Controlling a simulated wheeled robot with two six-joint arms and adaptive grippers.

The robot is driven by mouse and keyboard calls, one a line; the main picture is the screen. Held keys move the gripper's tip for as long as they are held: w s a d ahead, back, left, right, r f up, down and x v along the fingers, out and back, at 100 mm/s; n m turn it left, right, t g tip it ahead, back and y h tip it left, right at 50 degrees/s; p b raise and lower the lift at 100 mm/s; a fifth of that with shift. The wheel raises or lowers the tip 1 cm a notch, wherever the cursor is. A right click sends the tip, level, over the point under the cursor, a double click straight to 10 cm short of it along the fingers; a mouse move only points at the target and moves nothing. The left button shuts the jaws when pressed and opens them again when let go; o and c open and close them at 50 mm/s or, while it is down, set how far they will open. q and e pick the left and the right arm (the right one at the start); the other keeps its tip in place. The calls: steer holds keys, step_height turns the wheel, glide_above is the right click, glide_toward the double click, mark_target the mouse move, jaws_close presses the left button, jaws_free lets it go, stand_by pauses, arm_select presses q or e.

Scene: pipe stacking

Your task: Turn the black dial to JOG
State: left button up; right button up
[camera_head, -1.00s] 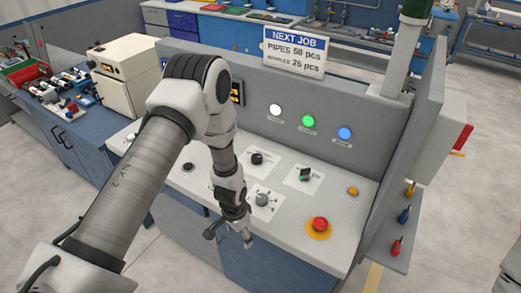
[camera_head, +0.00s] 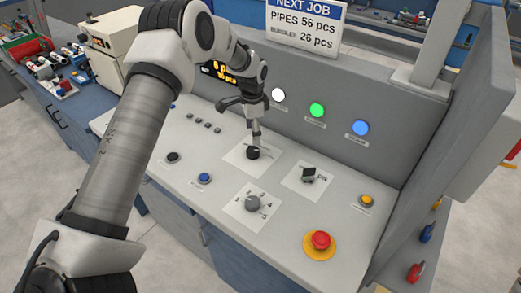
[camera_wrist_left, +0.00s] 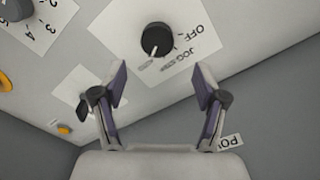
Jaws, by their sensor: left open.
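The black dial (camera_head: 253,153) sits on a white label plate on the sloped console; in the left wrist view the dial (camera_wrist_left: 157,38) is at top centre. There its white mark points down and slightly left. OFF is printed to its right and JOG just below and right; further print below is too small to read. My left gripper (camera_head: 256,138) is over the dial in the head view. In the wrist view the gripper (camera_wrist_left: 160,78) is open and empty, its two fingers apart with the dial beyond the tips. Contact does not show. My right gripper is out of view.
The upright panel (camera_head: 385,160) with white, green and blue lamps rises just behind.

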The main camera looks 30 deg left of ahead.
mark_target(252, 150)
arm_select(q)
steer(key=shift+s+f+p, duration=0.1)
steer(key=shift+f+p, duration=0.15)
steer(key=shift+p, duration=0.05)
step_height(252, 150, down, 7)
steer(key=shift+f+p, duration=0.1)
steer(key=shift+p, duration=0.95)
steer(key=shift+s, duration=0.2)
steer(key=c, duration=1.1)
